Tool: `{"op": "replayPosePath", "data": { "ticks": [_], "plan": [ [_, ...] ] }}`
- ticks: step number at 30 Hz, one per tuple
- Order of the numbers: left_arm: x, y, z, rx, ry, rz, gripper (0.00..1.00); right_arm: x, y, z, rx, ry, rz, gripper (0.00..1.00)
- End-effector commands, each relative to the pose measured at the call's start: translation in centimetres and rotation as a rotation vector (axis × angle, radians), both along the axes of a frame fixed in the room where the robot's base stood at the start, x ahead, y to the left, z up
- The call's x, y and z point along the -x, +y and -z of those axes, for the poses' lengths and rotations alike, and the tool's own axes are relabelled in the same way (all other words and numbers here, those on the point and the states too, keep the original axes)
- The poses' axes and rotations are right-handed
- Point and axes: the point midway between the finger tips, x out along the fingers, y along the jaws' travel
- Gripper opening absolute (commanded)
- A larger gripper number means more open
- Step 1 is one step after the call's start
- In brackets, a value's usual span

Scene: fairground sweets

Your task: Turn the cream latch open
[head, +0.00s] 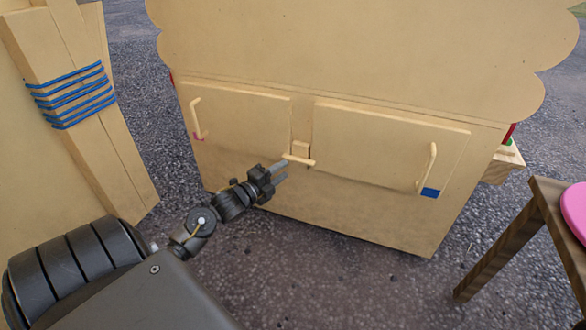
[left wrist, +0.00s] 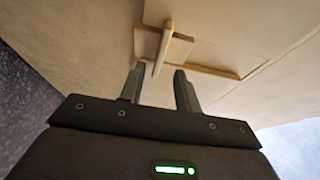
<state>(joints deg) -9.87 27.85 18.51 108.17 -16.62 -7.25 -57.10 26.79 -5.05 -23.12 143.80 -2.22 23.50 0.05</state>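The cream latch (head: 299,160) is a short bar on a small block, between the two door panels of the cream cabinet (head: 350,215). Its bar lies roughly level in the head view. My left gripper (head: 283,172) is open and empty, just below and left of the latch. In the left wrist view the latch bar (left wrist: 161,55) points down toward the gap between the open fingers (left wrist: 158,76). The fingers are not closed on it, and I cannot tell how deep the bar reaches between them. My right gripper is not in view.
The left door (head: 240,125) and right door (head: 385,145) lie closed, each with a cream handle. A cream post with blue rope (head: 72,95) stands at the left. A wooden table (head: 545,200) with a pink item (head: 575,208) stands at the right.

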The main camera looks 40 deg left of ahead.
Motion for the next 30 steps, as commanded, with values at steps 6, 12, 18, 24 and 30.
{"op": "replayPosePath", "data": {
  "ticks": [6, 12, 18, 24, 30],
  "plan": [
    [-3.8, -0.2, 0.2, 0.0, -0.004, 0.0, 0.33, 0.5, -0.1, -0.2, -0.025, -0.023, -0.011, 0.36],
    [-5.5, -0.3, 0.0, 0.0, -0.003, 0.001, 0.33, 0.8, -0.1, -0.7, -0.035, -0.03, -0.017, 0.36],
    [-5.8, -0.4, 0.0, 0.0, 0.0, 0.001, 0.33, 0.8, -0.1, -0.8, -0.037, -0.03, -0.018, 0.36],
    [-5.7, -0.4, 0.0, 0.0, -0.001, 0.001, 0.24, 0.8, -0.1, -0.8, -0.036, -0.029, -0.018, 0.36],
    [-5.7, -0.4, 0.0, 0.0, -0.001, 0.001, 0.0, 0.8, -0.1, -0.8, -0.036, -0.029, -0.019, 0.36]
  ]
}}
